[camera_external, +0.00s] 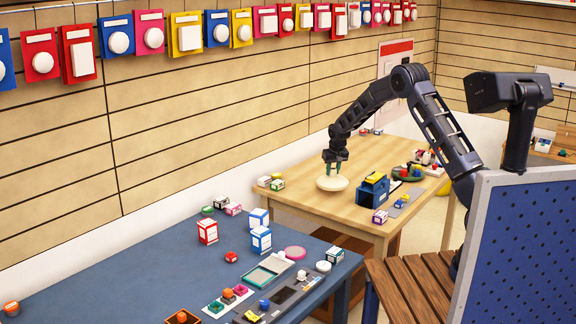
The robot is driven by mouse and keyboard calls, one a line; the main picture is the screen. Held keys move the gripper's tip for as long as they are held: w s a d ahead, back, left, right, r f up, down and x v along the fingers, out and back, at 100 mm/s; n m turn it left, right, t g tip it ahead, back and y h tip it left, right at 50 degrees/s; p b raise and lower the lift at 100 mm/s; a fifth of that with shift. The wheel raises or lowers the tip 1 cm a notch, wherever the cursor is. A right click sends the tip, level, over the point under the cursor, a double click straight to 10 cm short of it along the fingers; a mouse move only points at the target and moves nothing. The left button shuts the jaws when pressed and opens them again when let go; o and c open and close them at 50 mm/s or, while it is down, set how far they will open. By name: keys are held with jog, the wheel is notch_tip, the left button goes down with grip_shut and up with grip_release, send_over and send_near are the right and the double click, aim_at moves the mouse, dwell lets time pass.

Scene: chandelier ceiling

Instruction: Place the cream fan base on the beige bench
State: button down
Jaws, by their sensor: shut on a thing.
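The cream fan base (332,184) is a rounded, pale disc over the left part of the beige bench (376,150). My gripper (335,172) points down from above and is shut on the fan base's upper part. Whether the fan base touches the bench top or hangs just above it, I cannot tell. The arm reaches in from the right.
A blue box with a yellow item (373,190) stands close to the right of the fan base. A green tray (407,173) with small items lies further right. A blue table (130,265) with scattered items is in front.

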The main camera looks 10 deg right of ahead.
aim_at(333, 177)
jog(key=shift+f, duration=1.85)
jog(key=shift+f, duration=0.15)
jog(key=c, duration=1)
grip_release()
jog(key=shift+c, duration=0.2)
